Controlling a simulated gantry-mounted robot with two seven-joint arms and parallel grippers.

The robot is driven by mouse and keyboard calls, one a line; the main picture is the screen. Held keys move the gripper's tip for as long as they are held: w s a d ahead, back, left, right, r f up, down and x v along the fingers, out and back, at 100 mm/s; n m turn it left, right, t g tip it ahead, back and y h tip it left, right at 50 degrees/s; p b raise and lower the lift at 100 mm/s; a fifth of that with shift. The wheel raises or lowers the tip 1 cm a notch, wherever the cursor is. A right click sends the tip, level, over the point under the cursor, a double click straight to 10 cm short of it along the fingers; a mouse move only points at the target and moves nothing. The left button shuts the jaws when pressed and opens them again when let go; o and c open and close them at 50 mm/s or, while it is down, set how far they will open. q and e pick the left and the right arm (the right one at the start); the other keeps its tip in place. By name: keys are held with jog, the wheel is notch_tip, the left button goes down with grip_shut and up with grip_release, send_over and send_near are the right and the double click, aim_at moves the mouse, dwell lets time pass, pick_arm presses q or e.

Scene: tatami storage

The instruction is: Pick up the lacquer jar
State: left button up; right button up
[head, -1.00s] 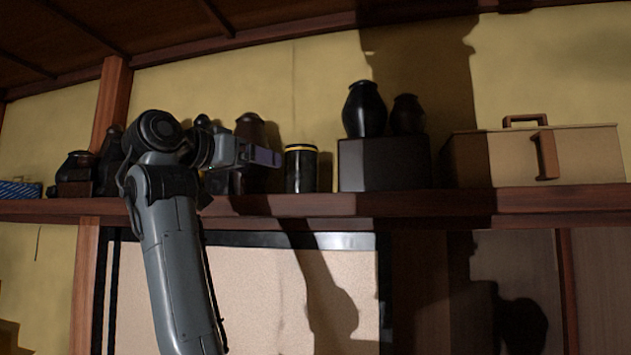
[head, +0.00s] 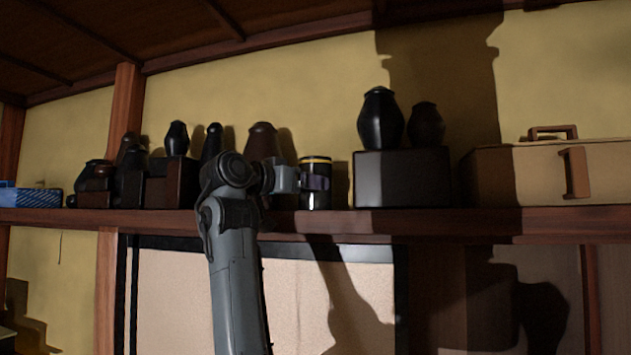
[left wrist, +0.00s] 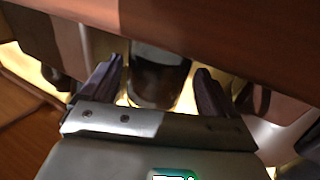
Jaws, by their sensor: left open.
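The lacquer jar (head: 316,164) is a black upright cylinder with a gold band near its top, on the long wooden shelf. My left gripper (head: 313,183) is level with it, and a dark finger covers part of its front. In the left wrist view my left gripper (left wrist: 158,70) is open, with the dark, glossy jar (left wrist: 157,82) between its two fingers. Gaps show on both sides of the jar, and its far end is hidden by a brown wooden surface. My right gripper is not in view.
The shelf (head: 460,222) runs across the view. A black box (head: 402,180) with two dark vases stands right of the jar, and a tan case (head: 535,175) is farther right. Several dark vessels crowd the left, near a brown vase (head: 263,140). A blue patterned box (head: 30,197) is far left.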

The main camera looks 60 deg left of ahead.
pick_arm(q)
jog(key=shift+w+a, duration=0.2)
jog(key=shift+w, duration=0.4)
jog(key=shift+c, duration=0.3)
jog(key=c, duration=0.7)
jog(key=shift+o, duration=0.2)
jog(key=shift+r, duration=0.1)
